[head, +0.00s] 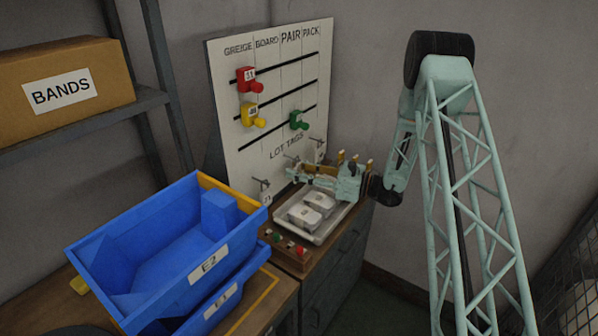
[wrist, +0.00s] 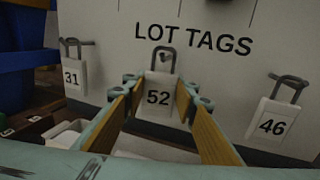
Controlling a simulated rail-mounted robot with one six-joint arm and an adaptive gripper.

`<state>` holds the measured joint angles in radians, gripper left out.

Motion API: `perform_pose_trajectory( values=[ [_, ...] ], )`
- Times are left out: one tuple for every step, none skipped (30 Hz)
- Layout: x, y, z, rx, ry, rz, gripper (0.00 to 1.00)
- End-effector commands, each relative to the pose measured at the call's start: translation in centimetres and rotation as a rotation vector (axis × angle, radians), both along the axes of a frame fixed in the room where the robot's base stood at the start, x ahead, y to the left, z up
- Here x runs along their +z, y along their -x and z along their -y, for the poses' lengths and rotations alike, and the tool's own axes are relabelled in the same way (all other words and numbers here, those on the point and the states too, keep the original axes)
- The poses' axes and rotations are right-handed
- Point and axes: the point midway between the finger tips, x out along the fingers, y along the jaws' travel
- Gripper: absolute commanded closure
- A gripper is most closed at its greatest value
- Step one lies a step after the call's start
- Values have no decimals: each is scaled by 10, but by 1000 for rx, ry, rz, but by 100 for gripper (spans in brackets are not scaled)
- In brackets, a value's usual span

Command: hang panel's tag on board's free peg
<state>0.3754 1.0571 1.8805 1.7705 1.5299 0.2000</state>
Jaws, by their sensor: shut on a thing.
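The white tag 52 (wrist: 159,97) is upright between the fingertips of my gripper (wrist: 160,90) in the wrist view. My gripper is shut on it. Its grey shackle stands in front of the board (wrist: 255,40), below the words LOT TAGS. I cannot tell whether the shackle is around a peg or only in front of it. Tag 31 (wrist: 73,78) hangs to the left, and tag 46 (wrist: 271,122) hangs to the right. In the head view, my gripper (head: 318,178) is low in front of the board (head: 228,62), and the held tag is hard to make out.
A tray (head: 330,226) with white packs lies below my gripper. A small panel (head: 290,258) with coloured buttons is in front of it. Blue bins (head: 160,265) stand at the left. Red, yellow and green blocks are higher on the board.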

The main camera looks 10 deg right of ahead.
Motion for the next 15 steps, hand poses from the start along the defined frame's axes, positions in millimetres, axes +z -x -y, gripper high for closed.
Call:
perform_pose_trajectory(
  values=[
    [-1, -1, -1, 0, 0, 0, 84],
    [-2, -1, -1, 0, 0, 0, 84],
    [-3, -1, -2, 0, 0, 0, 84],
    [-3, -2, -2, 0, 0, 0, 84],
    [-4, -2, -2, 0, 0, 0, 84],
    [-4, -2, -2, 0, 0, 0, 84],
    [-4, -2, -2, 0, 0, 0, 84],
    [-4, -2, -2, 0, 0, 0, 84],
    [-5, -3, -2, 0, 0, 0, 84],
    [-5, -3, -3, 0, 0, 0, 84],
    [-5, -3, -3, 0, 0, 0, 84],
    [-5, -3, -3, 0, 0, 0, 84],
    [-5, -3, -3, 0, 0, 0, 84],
    [-5, -3, -3, 0, 0, 0, 84],
    [-5, -3, -3, 0, 0, 0, 84]
  ],
)
